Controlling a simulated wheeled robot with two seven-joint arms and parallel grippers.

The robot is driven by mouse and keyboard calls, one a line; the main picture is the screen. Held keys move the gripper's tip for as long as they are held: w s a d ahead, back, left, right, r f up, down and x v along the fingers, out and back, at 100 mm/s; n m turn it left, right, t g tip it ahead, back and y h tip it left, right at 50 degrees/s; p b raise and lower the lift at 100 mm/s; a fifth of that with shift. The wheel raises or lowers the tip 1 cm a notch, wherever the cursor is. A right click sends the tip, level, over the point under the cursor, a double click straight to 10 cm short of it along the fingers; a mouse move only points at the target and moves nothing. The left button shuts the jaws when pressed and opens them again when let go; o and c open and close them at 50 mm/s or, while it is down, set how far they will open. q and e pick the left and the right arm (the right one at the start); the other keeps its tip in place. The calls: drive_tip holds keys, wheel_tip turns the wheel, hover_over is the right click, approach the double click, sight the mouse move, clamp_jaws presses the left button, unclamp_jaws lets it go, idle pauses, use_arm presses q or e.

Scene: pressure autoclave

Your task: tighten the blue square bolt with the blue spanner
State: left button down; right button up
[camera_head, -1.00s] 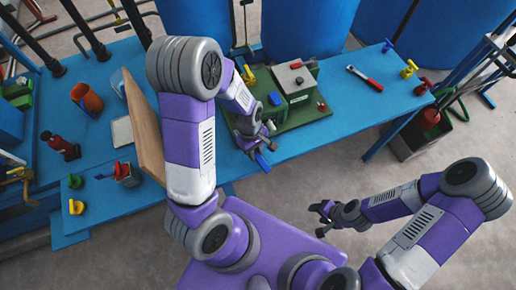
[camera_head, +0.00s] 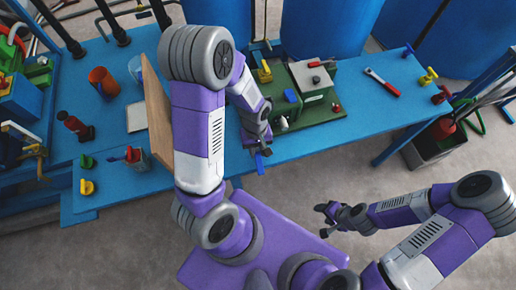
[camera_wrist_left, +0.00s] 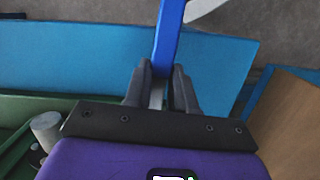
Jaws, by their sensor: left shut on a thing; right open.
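My left gripper (camera_head: 259,147) is shut on the blue spanner (camera_head: 260,164), just off the front left edge of the green base. In the left wrist view the spanner's blue shaft (camera_wrist_left: 168,35) runs up and away from between the fingers (camera_wrist_left: 160,90); its far end is out of frame. A small blue block (camera_head: 291,96) on the green autoclave (camera_head: 312,100) may be the blue square bolt; its shape is too small to be sure. The spanner is apart from it. My right gripper (camera_head: 328,220) is open and empty, above the floor right of my purple base.
A wooden board (camera_head: 157,115) stands upright left of my left arm. A red-handled tool (camera_head: 382,82) lies on the blue table (camera_head: 360,115) at right, near yellow (camera_head: 428,75) and red (camera_head: 441,94) valves. Blue drums (camera_head: 330,30) stand behind.

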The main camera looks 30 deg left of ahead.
sight(256, 149)
use_arm(q)
drive_tip(key=shift+s, duration=0.1)
drive_tip(key=c, duration=0.9)
unclamp_jaws()
drive_tip(key=shift+o, duration=0.2)
drive_tip(key=r+p, duration=0.1)
drive_tip(key=r, duration=0.1)
drive_tip(key=r+p, duration=0.1)
drive_tip(key=r, duration=0.2)
drive_tip(key=w+a+r+p, duration=0.1)
drive_tip(key=r, duration=0.1)
drive_tip(key=shift+r, duration=0.2)
